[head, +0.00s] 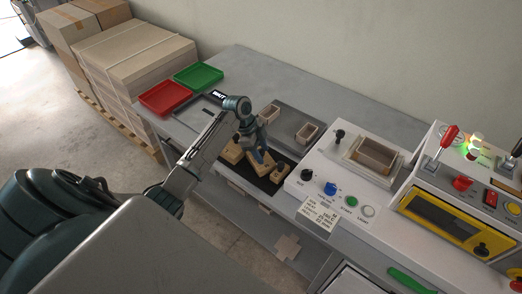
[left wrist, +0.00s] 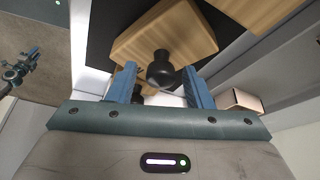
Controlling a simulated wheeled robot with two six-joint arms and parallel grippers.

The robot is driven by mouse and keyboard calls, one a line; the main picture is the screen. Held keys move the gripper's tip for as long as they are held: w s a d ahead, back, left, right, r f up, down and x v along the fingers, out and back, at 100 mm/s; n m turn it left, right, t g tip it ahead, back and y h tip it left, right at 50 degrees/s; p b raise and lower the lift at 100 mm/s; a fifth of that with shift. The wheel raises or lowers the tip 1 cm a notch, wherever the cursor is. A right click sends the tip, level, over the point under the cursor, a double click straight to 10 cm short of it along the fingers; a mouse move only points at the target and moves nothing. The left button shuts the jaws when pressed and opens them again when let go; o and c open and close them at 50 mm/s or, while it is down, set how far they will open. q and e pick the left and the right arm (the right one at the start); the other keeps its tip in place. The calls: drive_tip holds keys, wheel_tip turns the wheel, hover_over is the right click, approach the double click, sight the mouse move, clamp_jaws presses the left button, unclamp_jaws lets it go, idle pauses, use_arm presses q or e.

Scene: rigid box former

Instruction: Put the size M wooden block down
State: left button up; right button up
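My left gripper (head: 262,160) is over the black mat (head: 225,166) on the bench, among several wooden blocks. In the left wrist view a wooden block (left wrist: 190,32) with a black knob (left wrist: 161,70) lies on the dark mat. The gripper's blue fingers (left wrist: 160,88) stand on either side of the knob, with a visible gap to it on each side. The gripper looks open. In the head view wooden blocks show at the left (head: 232,153), front (head: 258,190) and right (head: 283,170) of the gripper. I cannot read which is size M.
A red tray (head: 165,97) and a green tray (head: 199,76) are at the bench's far left. Small open boxes (head: 308,132) sit on a grey tray behind the mat. A white control panel (head: 318,178) with knobs stands close to the right.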

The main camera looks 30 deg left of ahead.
use_arm(q)
drive_tip(key=shift+r, duration=0.25)
drive_tip(key=shift+a+r, duration=0.2)
drive_tip(key=shift+r, duration=0.05)
drive_tip(key=b+v, duration=0.2)
drive_tip(key=v, duration=0.9)
drive_tip(key=shift+r+b, duration=0.2)
drive_tip(key=shift+b, duration=0.2)
